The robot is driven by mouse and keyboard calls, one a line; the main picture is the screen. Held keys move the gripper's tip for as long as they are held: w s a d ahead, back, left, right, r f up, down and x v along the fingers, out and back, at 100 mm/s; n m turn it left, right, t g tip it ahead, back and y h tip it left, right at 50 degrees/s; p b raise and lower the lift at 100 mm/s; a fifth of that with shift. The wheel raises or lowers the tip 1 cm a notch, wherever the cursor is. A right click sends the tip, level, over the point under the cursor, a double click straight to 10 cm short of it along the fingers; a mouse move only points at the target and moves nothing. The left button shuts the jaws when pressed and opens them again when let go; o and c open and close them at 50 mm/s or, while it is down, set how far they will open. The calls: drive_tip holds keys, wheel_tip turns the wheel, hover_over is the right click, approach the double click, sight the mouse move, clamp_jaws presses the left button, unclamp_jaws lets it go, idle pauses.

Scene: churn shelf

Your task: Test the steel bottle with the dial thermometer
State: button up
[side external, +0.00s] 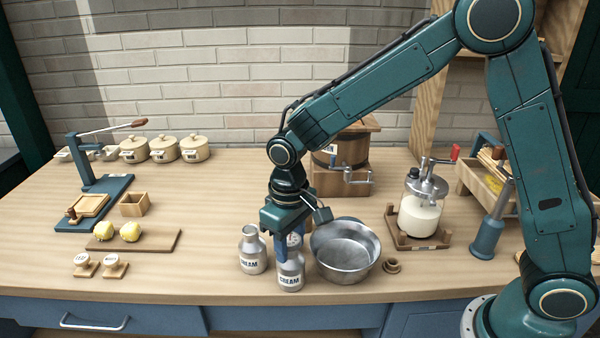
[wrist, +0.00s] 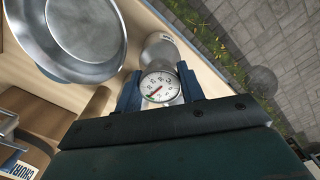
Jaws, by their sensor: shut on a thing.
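My gripper (side external: 291,252) points down over the front of the counter and is shut on the dial thermometer. The thermometer's round white dial (wrist: 158,87) shows between the fingers in the wrist view, with a red and green mark near its edge. A steel bottle (side external: 291,277) labelled CREAM stands upright directly below the fingers in the side view. A steel bottle also shows just past the dial in the wrist view (wrist: 160,50).
A steel bowl (side external: 345,248) stands close on the right, with a small wooden holder (side external: 391,266) beyond it. A wooden churn (side external: 341,165) is behind. A glass churn (side external: 419,208) stands farther right. A board with yellow balls (side external: 133,236) lies left. The counter's front edge is near.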

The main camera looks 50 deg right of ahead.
idle(0.7)
drive_tip(key=o, duration=0.9)
drive_tip(key=c, duration=0.4)
drive_tip(key=shift+o, duration=0.2)
drive_tip(key=shift+r, duration=0.1)
drive_tip(key=shift+r, duration=2.45)
drive_tip(key=shift+o, duration=0.4)
